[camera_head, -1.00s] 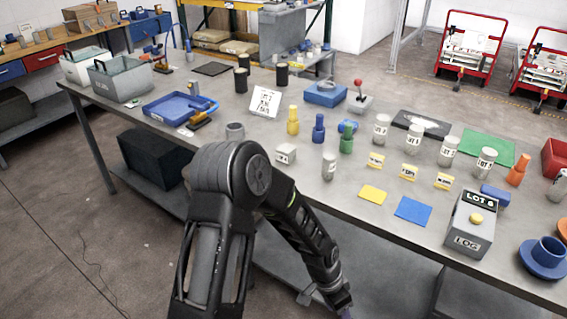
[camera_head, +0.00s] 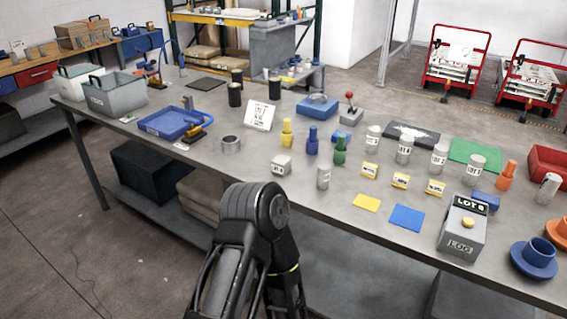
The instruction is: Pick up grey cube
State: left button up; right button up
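The grey cube (camera_head: 281,165) is a small light grey block with a dark marking on its front face. It sits on the grey workbench (camera_head: 235,177) near the front edge, left of a grey cylinder (camera_head: 323,176). Nothing touches the cube. One of my arms rises from the bottom middle, its dark elbow in front of the bench edge and its forearm hanging down out of the picture. Neither of my grippers is in view.
Yellow (camera_head: 287,132), blue (camera_head: 312,140) and green (camera_head: 340,148) pegs stand behind and right of the cube. A grey ring (camera_head: 231,144) and a blue tray (camera_head: 148,125) lie to its left. The LOG box (camera_head: 463,226) stands at the right front.

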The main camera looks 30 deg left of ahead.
aim_at(281, 165)
jog(key=i, duration=0.95)
jog(key=u, duration=1.6)
